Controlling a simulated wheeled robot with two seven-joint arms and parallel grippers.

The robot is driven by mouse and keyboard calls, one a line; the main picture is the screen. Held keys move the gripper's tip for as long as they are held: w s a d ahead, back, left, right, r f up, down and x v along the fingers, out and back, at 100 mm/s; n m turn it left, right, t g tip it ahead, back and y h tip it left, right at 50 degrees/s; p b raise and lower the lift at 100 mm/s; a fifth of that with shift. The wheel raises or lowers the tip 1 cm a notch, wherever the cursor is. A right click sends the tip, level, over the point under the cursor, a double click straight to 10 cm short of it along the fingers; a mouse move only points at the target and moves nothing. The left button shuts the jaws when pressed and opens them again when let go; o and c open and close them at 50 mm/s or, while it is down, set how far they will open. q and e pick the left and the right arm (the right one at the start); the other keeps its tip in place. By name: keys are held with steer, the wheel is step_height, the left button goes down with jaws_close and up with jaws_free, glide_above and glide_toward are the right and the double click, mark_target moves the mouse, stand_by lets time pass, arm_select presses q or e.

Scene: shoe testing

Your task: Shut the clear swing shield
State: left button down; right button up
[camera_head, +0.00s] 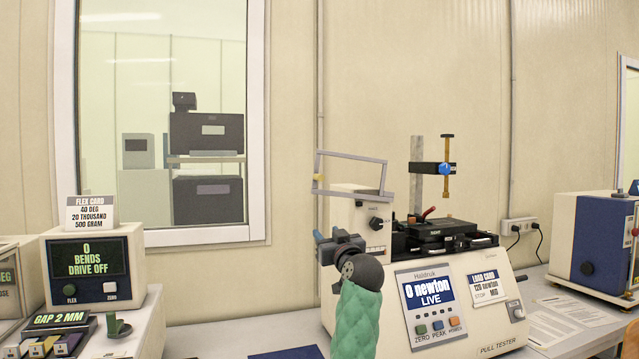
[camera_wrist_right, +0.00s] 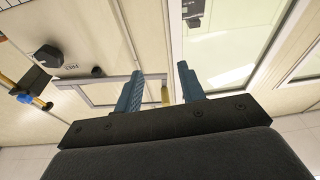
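The clear swing shield (camera_head: 352,156) is a thin grey frame with a see-through pane. It stands raised and tilted over the left end of the pull tester (camera_head: 465,295). Its small yellow handle (camera_head: 318,178) is at the left edge. My right gripper (camera_head: 327,238) is below the handle, in front of the tester's left side. In the right wrist view its two blue fingers (camera_wrist_right: 158,88) are apart, and the yellow handle (camera_wrist_right: 165,94) appears between them in the picture. I cannot tell whether they touch it. The shield's frame (camera_wrist_right: 90,84) crosses behind the fingers. My left gripper is not in view.
The tester's black clamp bed (camera_head: 440,237) and upright post (camera_head: 417,165) stand right of the shield. A flex machine (camera_head: 95,268) is at the left, and a blue-and-white machine (camera_head: 595,240) at the right. Wall and window are behind.

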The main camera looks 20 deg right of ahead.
steer(key=t, duration=0.2)
glide_toward(320, 178)
steer(key=w, duration=0.4)
steer(key=p+x, duration=0.1)
steer(key=x, duration=0.2)
steer(key=p+x, duration=0.2)
steer(key=x, duration=0.2)
steer(key=shift+d+r, duration=0.2)
steer(key=shift+r, duration=0.05)
arm_select(q)
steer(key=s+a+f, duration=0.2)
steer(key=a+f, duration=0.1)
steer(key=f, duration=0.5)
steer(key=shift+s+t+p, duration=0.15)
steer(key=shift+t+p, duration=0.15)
steer(key=shift+p, duration=0.05)
arm_select(e)
steer(key=shift+w+r, duration=0.15)
steer(key=shift+w, duration=0.5)
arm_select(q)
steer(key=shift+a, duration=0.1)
arm_select(e)
steer(key=shift+c, duration=0.2)
jaws_close()
